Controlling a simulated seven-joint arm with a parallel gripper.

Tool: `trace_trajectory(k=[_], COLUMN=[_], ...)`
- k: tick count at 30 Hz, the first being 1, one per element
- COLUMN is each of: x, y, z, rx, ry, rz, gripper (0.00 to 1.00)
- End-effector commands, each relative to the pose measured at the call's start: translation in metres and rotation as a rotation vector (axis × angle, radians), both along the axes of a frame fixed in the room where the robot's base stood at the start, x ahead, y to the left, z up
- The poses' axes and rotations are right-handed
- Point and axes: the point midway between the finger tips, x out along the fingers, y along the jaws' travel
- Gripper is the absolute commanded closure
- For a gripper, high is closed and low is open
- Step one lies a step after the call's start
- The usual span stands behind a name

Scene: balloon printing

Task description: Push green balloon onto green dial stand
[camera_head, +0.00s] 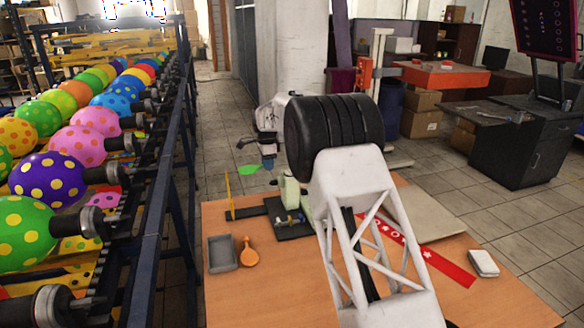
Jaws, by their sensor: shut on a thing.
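My gripper (268,163) is small and dark at the end of my white arm, above the far side of the wooden table. It is shut on the green balloon (249,170), a flat, uninflated green shape that sticks out to the left of the fingers. The exact grip is too small to make out. A pale green stand (291,192), probably the green dial stand, is on a black base just right of and below the gripper. My arm partly hides it. The balloon appears apart from the stand.
The wooden table (299,267) holds a grey tray (222,253), an orange balloon (249,252), a red printed strip (449,266) and a small white box (484,263). A thin yellow upright (228,187) stands at the far left corner. A rack of inflated dotted balloons (48,181) lines the left.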

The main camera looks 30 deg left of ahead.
Motion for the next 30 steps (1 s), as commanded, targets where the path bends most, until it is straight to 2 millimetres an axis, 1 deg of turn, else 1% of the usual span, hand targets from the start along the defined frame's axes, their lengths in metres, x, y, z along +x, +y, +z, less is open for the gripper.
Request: trace_trajectory(k=[1, 3, 6, 9, 12, 22, 30], x=[-0.008, -0.016, -0.026, -0.03, -0.032, -0.033, -0.033], y=[0.013, 0.025, 0.038, 0.045, 0.048, 0.048, 0.048], z=[0.001, 0.004, 0.006, 0.007, 0.008, 0.008, 0.004], rx=[0.0, 0.0, 0.0, 0.0, -0.001, -0.001, -0.001], ry=[0.0, 0.0, 0.0, 0.0, 0.001, 0.001, 0.001], rz=[-0.003, -0.012, -0.021, -0.027, -0.03, -0.03, -0.03], gripper=[0.87, 0.87, 0.87, 0.87, 0.87, 0.87, 0.87])
